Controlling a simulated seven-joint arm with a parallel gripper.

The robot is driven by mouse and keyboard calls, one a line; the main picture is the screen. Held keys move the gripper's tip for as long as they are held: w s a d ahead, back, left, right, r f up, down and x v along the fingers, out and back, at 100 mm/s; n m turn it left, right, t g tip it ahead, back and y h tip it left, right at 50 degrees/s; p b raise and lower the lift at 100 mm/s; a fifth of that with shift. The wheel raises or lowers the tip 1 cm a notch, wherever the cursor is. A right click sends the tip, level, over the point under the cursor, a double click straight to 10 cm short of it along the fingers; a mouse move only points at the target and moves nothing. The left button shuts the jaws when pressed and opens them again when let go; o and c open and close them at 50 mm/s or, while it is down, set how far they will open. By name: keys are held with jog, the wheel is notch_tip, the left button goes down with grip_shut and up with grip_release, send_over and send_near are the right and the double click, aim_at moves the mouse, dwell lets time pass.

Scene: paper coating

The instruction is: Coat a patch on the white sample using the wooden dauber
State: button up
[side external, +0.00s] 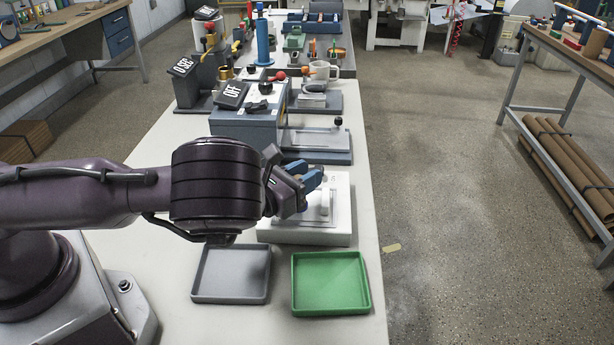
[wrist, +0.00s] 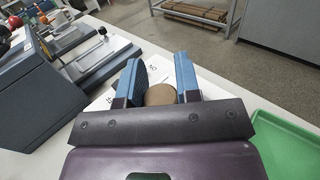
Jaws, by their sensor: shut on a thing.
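My gripper (side external: 314,177) is over the white block (side external: 305,238) at the middle of the table. In the wrist view my gripper (wrist: 160,82) has its two blue fingers on either side of the round tan-brown end of the wooden dauber (wrist: 160,95), shut on it. The white sample (side external: 340,208) lies on the block, with a thin grey outline. A pale, narrow shape (side external: 325,203) shows on it below the fingers; I cannot tell whether it is a coated patch. My gripper hides part of the sample, and the dauber's lower end is hidden in the wrist view.
A grey tray (side external: 232,299) and a green tray (side external: 331,309) lie in front of the block, both empty. Behind it stands a blue-grey machine (side external: 240,128) with an OFF display and a flat plate (side external: 312,141). The table's right edge is close to the block.

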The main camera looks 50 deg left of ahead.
jog(key=shift+w+a+f, duration=0.1)
jog(key=shift+w+a, duration=1.9)
jog(key=shift+w, duration=0.05)
jog(key=shift+s+d, duration=2.45)
jog(key=shift+s, duration=0.05)
jog(key=shift+r, duration=3.4)
